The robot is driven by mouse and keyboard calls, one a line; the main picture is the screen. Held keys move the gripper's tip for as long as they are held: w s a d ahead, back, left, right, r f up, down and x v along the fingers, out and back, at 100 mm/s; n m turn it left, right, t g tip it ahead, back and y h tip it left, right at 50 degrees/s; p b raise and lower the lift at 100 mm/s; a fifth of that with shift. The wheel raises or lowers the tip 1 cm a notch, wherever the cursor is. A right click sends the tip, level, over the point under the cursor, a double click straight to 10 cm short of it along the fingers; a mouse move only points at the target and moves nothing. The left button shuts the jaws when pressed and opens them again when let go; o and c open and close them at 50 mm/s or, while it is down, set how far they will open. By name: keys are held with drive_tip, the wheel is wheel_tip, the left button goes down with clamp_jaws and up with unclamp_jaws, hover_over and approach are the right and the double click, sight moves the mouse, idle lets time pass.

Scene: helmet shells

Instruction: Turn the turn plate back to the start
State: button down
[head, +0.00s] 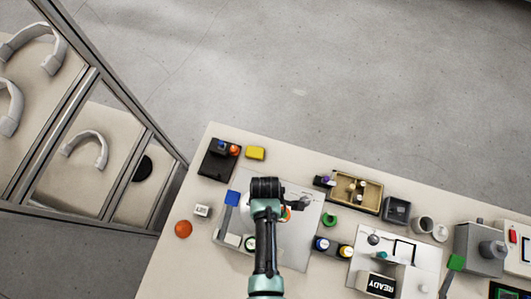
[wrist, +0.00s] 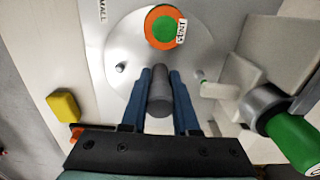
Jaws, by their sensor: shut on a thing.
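The turn plate (wrist: 120,45) is a round silvery disc in the wrist view, set on a grey board (head: 302,233). An orange and green round piece (wrist: 163,24) with a small white label lies on it near the top of the wrist view. A dark grey upright peg (wrist: 160,97) stands at the plate's near edge. My gripper (wrist: 160,78) has its two blue fingers shut on this peg, one on each side. A small dark pin (wrist: 121,67) shows on the plate at left. In the head view my arm hides most of the plate.
In the wrist view, a beige block with a green-ended grey handle (wrist: 290,135) stands close at right. A yellow block (wrist: 63,106) lies at left. In the head view, a wooden tray (head: 356,211), a READY sign (head: 381,285) and a grey machine (head: 480,250) stand farther right.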

idle(0.5)
drive_tip(key=c, duration=0.7)
unclamp_jaws()
wheel_tip(320, 180, up, 13)
idle(0.5)
